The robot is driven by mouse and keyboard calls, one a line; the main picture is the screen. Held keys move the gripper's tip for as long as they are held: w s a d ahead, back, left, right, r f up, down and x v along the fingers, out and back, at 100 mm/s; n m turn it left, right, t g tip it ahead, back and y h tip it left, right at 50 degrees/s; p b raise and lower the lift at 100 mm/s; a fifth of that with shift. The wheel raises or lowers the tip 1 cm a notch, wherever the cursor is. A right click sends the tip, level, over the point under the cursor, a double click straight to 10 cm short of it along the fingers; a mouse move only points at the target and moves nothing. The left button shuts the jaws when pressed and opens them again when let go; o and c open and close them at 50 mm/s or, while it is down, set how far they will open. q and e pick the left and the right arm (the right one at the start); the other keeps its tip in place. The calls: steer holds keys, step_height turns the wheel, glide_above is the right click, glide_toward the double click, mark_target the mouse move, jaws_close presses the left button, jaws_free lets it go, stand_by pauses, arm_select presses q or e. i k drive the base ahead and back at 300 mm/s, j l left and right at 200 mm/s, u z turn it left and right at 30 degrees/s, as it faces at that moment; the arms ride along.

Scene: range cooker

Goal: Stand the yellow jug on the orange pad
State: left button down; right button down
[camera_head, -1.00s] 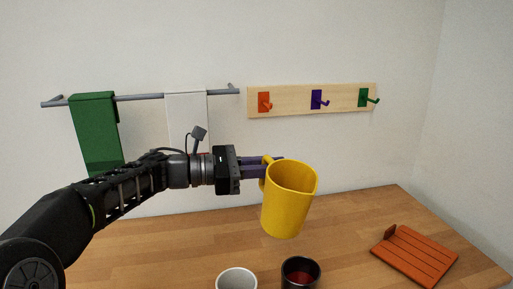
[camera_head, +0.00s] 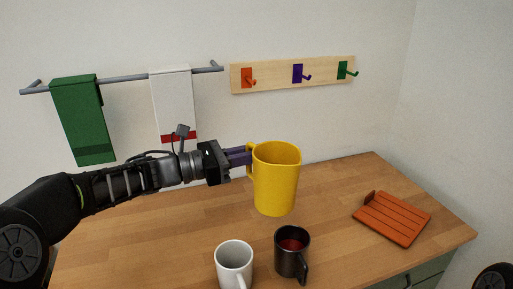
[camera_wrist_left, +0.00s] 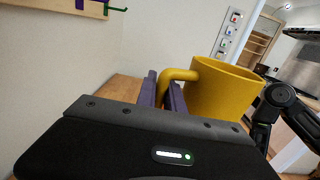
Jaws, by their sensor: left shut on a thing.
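The yellow jug (camera_head: 276,185) hangs near the middle of the head view, close to upright, apparently above the wooden table. My left gripper (camera_head: 247,155) is shut on its handle, at the jug's left side. The left wrist view shows the handle (camera_wrist_left: 178,75) between the two purple fingers, with the jug's body (camera_wrist_left: 222,92) to their right. The orange pad (camera_head: 392,219) lies on the table to the right of the jug, slatted and bare, with a small raised tab at its back left corner. My right gripper is not in view.
A white mug (camera_head: 234,264) and a dark mug (camera_head: 289,262) with red inside stand in front of the jug. The table (camera_head: 335,205) is clear between jug and pad. Behind are a towel rail (camera_head: 125,76) with towels and a hook board (camera_head: 290,75).

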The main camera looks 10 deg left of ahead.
mark_target(390, 212)
steer(key=k, duration=1)
